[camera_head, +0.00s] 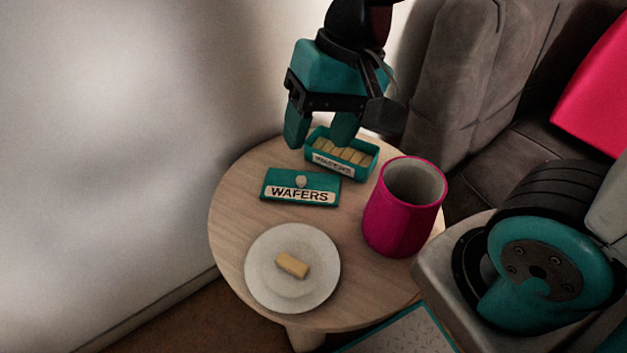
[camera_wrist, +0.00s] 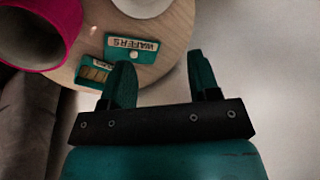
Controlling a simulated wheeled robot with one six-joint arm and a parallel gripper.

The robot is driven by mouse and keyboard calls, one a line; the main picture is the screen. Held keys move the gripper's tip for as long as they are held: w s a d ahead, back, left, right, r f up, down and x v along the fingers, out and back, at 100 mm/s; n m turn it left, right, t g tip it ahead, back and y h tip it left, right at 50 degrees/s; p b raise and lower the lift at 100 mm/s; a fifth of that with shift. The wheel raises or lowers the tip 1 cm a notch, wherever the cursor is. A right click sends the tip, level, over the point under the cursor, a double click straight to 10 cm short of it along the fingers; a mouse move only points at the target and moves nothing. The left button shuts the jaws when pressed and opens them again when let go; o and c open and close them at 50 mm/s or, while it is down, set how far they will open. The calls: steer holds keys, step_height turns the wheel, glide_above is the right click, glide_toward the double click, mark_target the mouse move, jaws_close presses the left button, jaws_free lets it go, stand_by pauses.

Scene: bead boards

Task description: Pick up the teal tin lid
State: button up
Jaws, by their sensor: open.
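The teal tin lid (camera_head: 275,190) lies on the round wooden table, with a WAFERS label and a small pale knob. It also shows in the wrist view (camera_wrist: 147,57), beyond the left finger, which overlaps part of it. The open teal tin (camera_head: 368,163) stands just behind the lid and holds several wafers; in the wrist view it is partly hidden by the same finger. My gripper (camera_head: 320,132) is open and empty, with its fingers pointing down near the tin and the table's back edge. In the wrist view, bare floor or wall shows between the fingers (camera_wrist: 163,80).
A tall magenta mug (camera_head: 398,222) stands to the right of the lid. A white plate (camera_head: 265,285) with one wafer (camera_head: 292,264) sits in front. The table (camera_head: 232,215) is bare at its left side. A grey sofa (camera_head: 455,90) stands close behind on the right.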

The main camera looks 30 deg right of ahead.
steer(key=w+d+f+m+h, duration=0.1)
steer(key=w+d+f+m, duration=0.3)
steer(key=w+m, duration=0.7)
steer(key=m+h, duration=0.1)
steer(key=m, duration=0.9)
glide_toward(301, 179)
steer(key=f+b, duration=0.2)
steer(key=s+f+b, duration=0.1)
steer(key=shift+a+f+m+b, duration=0.2)
steer(key=shift+f+m+b, duration=0.2)
steer(key=f, duration=0.1)
steer(key=f+b, duration=0.1)
steer(key=f, duration=0.1)
steer(key=w+f+b, duration=0.1)
steer(key=f, duration=0.1)
steer(key=shift+a+f, duration=0.25)
steer(key=shift+a, duration=0.15)
steer(key=c, duration=1)
steer(key=shift+w+r, duration=0.1)
steer(key=shift+r, duration=0.05)
